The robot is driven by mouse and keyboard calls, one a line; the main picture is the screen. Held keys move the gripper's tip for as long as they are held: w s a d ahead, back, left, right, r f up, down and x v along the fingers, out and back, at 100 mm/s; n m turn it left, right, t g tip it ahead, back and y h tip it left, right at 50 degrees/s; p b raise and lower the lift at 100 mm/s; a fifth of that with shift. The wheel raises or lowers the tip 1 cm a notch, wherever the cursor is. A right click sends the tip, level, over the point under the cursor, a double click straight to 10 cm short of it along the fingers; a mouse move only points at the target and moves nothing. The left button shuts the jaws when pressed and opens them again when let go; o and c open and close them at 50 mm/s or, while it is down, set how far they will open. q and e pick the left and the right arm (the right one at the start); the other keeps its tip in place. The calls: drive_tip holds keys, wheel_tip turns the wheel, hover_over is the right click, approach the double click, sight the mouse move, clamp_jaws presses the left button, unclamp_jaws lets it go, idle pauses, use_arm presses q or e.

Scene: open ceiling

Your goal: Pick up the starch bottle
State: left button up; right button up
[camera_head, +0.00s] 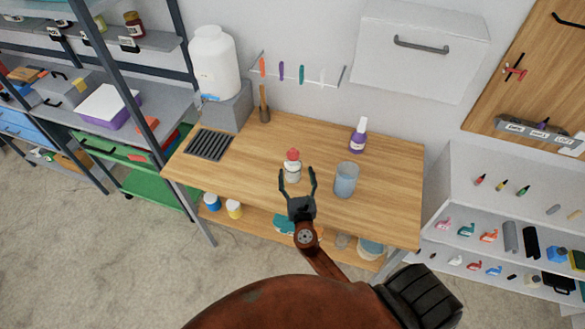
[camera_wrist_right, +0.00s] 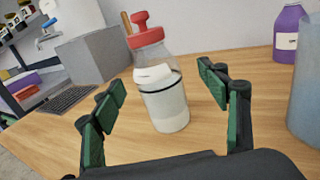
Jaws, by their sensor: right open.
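A clear bottle with white contents, a white label and a red cap, which looks like the starch bottle (camera_head: 292,170), stands upright on the wooden table (camera_head: 385,185). It also shows in the right wrist view (camera_wrist_right: 165,105), ahead of the fingers and between them. My right gripper (camera_head: 298,182) is open, with its green-padded fingers apart on either side of the bottle's near side. In the right wrist view the open fingers (camera_wrist_right: 158,100) show no contact with the bottle. My left gripper is not in view.
A blue-grey cup (camera_head: 346,180) stands right of the bottle, and a purple bottle (camera_head: 358,137) stands behind the cup. A large white jug (camera_head: 214,62) sits on a grey block at the back left. A dark grate (camera_head: 209,145) lies at the table's left.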

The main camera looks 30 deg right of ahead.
sight(294, 171)
drive_tip(key=w, duration=0.1)
drive_tip(key=w+d, duration=0.1)
drive_tip(key=w, duration=0.1)
drive_tip(key=w+f, duration=0.1)
drive_tip(key=shift+w+d, duration=0.15)
drive_tip(key=shift+w, duration=0.05)
drive_tip(key=shift+w+d, duration=0.25)
drive_tip(key=shift+w, duration=0.25)
drive_tip(key=shift+c, duration=0.4)
drive_tip(key=c, duration=1.4)
